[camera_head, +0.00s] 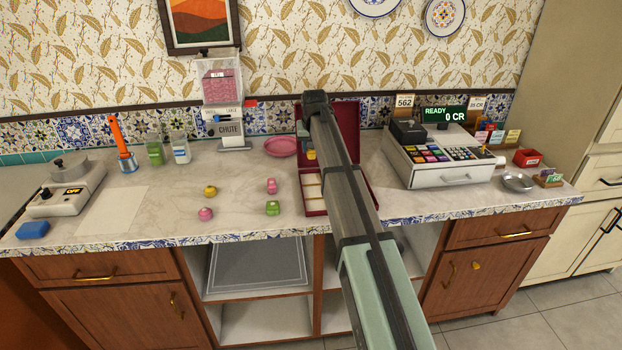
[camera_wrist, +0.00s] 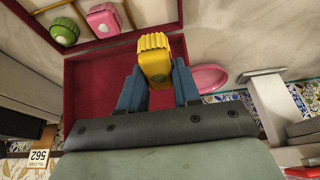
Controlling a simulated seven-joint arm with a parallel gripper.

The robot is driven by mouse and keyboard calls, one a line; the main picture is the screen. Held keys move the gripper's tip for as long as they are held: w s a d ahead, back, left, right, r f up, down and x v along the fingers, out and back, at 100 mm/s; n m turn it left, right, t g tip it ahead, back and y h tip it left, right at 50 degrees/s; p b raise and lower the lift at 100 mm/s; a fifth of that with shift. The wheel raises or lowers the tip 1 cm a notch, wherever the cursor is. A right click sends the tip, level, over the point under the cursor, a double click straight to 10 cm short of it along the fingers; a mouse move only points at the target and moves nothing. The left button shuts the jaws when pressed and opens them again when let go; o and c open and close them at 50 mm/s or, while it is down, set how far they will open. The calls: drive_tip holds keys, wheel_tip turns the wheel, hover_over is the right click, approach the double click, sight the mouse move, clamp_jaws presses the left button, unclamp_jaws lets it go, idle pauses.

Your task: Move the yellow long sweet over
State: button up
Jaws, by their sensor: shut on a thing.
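In the wrist view my gripper (camera_wrist: 157,78) has its two blue fingers on either side of a ridged yellow long sweet (camera_wrist: 154,46) and is shut on it. The sweet shows in front of the open red box (camera_wrist: 86,80). In the head view only a bit of the yellow sweet (camera_head: 311,154) shows beside my arm, at the box (camera_head: 315,208). My arm hides the fingers and the box's right part there. In the wrist view a green sweet (camera_wrist: 64,31) and a pink sweet (camera_wrist: 103,20) sit in box compartments. The compartments seen in the head view look empty.
On the counter left of the box lie a pink sweet (camera_head: 271,185), a green sweet (camera_head: 273,208), a yellow sweet (camera_head: 210,191) and a pink sweet (camera_head: 205,214). A pink plate (camera_head: 281,147) and chute dispenser (camera_head: 231,130) stand behind. A cash register (camera_head: 440,160) stands right.

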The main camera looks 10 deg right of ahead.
sight(312, 155)
drive_tip(key=shift+f, duration=4.9)
drive_tip(key=shift+f, duration=0.15)
drive_tip(key=o, duration=0.7)
drive_tip(key=shift+o, duration=0.2)
drive_tip(key=v, duration=1.2)
